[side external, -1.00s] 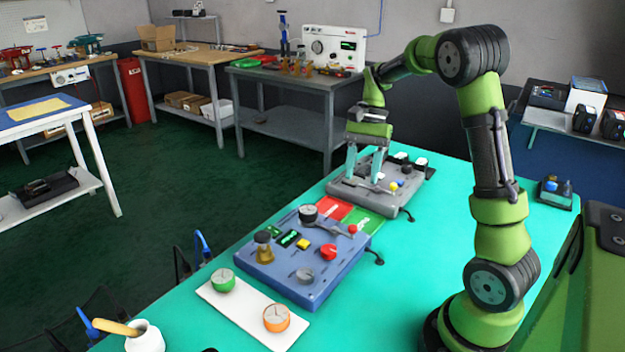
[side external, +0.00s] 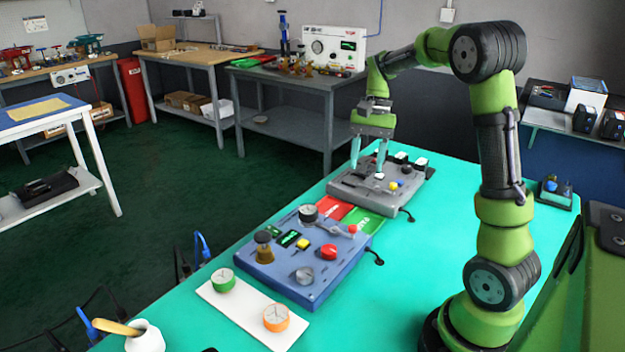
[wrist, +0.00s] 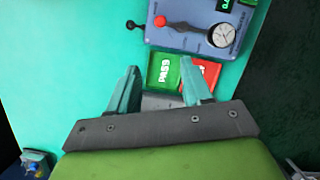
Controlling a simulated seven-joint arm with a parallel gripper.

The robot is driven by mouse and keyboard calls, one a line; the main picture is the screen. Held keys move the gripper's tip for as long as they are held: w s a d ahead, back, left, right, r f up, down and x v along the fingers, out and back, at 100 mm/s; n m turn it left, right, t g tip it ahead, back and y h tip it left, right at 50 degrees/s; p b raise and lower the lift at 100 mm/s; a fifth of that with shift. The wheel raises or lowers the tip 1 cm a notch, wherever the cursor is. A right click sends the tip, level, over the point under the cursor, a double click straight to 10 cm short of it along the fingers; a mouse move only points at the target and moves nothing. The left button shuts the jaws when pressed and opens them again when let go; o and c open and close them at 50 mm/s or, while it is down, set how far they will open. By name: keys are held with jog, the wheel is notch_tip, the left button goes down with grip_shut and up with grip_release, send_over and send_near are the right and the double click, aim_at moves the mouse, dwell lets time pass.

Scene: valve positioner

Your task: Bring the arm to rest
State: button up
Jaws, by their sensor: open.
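My gripper (side external: 369,155) is open and empty, its two teal fingers pointing down above the grey panel (side external: 346,191) with small knobs and buttons. In the wrist view my gripper (wrist: 158,92) has its fingers apart, with nothing between them but the background. Beyond the fingertips lie the green PASS pad (wrist: 163,71) and a red pad (wrist: 206,72), partly hidden by one finger. The blue valve panel (side external: 283,273) sits nearer the camera, with a gauge, a lever and a red knob. It also shows at the top of the wrist view (wrist: 180,40).
A white cup (side external: 146,338) with a wooden handle stands at the front left. A small box (side external: 554,194) with a blue knob sits at the far right. The teal bench (side external: 420,260) is clear right of the panels.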

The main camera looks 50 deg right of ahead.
jog(key=s+a+r+n+t, duration=0.1)
jog(key=s+a+n+t, duration=0.1)
jog(key=a, duration=0.5)
jog(key=s+a+r+n+t, duration=0.2)
jog(key=s+a+n+t, duration=0.1)
jog(key=a, duration=0.4)
jog(key=s+a+r+n+t+h, duration=0.1)
jog(key=s+a+n+t, duration=0.1)
jog(key=a, duration=0.5)
jog(key=s+n, duration=0.1)
jog(key=n, duration=0.1)
jog(key=shift+s+a+r+n+t, duration=0.25)
jog(key=shift+s+r+n+t, duration=0.05)
jog(key=shift+s+n+t, duration=0.1)
